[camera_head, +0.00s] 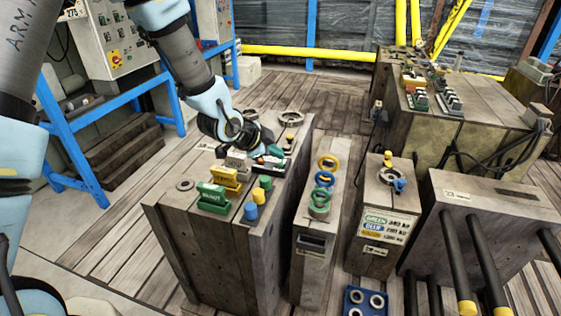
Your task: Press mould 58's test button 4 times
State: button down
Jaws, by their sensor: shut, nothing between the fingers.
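A large brown mould block (205,255) stands at the centre left. On its top are a green block (212,197), a yellow block (224,178), a grey block (238,164), and short blue (250,212), yellow (258,195) and green (266,183) cylinders. My gripper (275,150) is shut and empty, reaching down over the far part of this block's top. A small green and white piece (272,161) is close by it; I cannot tell whether they touch. I cannot read the number 58 on any mould, and no test button is clearly recognisable.
A narrow block (312,245) with coloured rings and another block (385,215) with a label plate stand to the right. A larger block (445,120) bears coloured parts farther back. Blue frames (75,150) and a control cabinet (118,40) stand left. Plank floor (115,255) is clear at left.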

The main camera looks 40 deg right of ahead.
notch_tip(320, 180, up, 5)
jog(key=p, duration=0.3)
dwell(0.5)
jog(key=shift+w, duration=0.1)
dwell(2.3)
